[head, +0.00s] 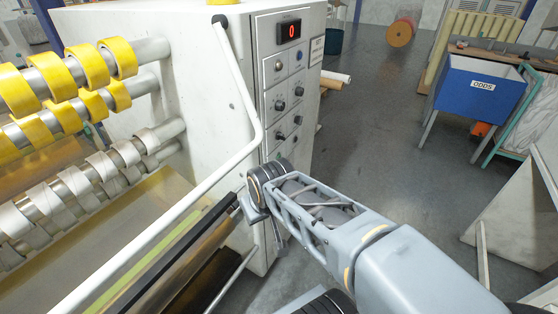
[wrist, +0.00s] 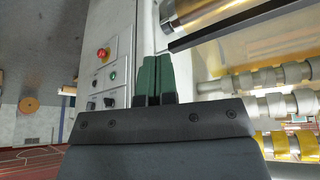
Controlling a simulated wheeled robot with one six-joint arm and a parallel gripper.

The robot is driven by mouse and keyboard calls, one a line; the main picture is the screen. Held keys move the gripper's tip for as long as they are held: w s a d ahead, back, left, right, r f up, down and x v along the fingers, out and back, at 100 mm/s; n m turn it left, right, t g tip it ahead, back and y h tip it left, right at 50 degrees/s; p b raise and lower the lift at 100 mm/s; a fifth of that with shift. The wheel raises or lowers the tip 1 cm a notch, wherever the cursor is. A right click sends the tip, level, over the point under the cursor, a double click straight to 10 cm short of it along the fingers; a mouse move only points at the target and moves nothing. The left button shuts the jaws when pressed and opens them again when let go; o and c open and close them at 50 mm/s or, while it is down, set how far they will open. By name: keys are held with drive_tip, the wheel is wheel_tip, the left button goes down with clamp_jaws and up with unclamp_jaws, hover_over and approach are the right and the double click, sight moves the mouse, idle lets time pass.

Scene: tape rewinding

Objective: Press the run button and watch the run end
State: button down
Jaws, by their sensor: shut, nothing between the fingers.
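The white machine's control panel (head: 280,90) faces the aisle, with a display (head: 289,31) reading a red 0. Several knobs and small buttons sit below the display. In the wrist view, which looks upside down, the panel (wrist: 122,50) shows a red mushroom button (wrist: 102,53) and a small green button (wrist: 112,75) near it. I cannot read which is the run button. My gripper (wrist: 153,66) is shut and empty, its green fingers together, pointing beside the panel's edge. They appear apart from the buttons. In the head view my wrist covers the panel's lower part.
A white guard bar (head: 240,80) slopes across the machine's front beside my wrist. Rollers with yellow tape (head: 85,65) and white rolls (head: 125,152) are at left. A blue ODDS bin (head: 480,100) stands at right. The grey floor (head: 370,110) between is mostly clear.

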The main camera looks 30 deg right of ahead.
drive_tip(key=w+d+f+n+t+h+b, duration=0.1)
drive_tip(key=w+d+f+t+h+b, duration=0.15)
drive_tip(key=w+d+f+b, duration=0.35)
drive_tip(key=w+d+f+t+h+b, duration=0.1)
drive_tip(key=w+d+f+t+b, duration=0.1)
drive_tip(key=w+d+t+b, duration=0.4)
drive_tip(key=n+h+b, duration=0.2)
drive_tip(key=b, duration=0.1)
approach(279, 157)
drive_tip(key=s+d+f, duration=0.2)
drive_tip(key=s+d, duration=0.1)
drive_tip(key=d, duration=0.1)
drive_tip(key=d+f+n+t+b, duration=0.2)
drive_tip(key=d+n+t+b, duration=0.1)
drive_tip(key=d+t+b, duration=0.1)
drive_tip(key=d+t, duration=0.1)
drive_tip(key=d, duration=0.1)
drive_tip(key=shift+w+d, duration=0.2)
drive_tip(key=shift+d, duration=0.05)
drive_tip(key=shift+w+y, duration=0.1)
drive_tip(key=shift+y, duration=0.15)
drive_tip(key=w+a, duration=0.4)
drive_tip(key=w, duration=0.3)
drive_tip(key=shift+w+b, duration=0.3)
drive_tip(key=shift+b, duration=0.1)
drive_tip(key=shift+w+a+f+b, duration=0.15)
drive_tip(key=shift+w+a+b, duration=0.05)
drive_tip(key=shift+b, duration=0.2)
drive_tip(key=shift+w+a, duration=0.1)
drive_tip(key=shift+w, duration=0.05)
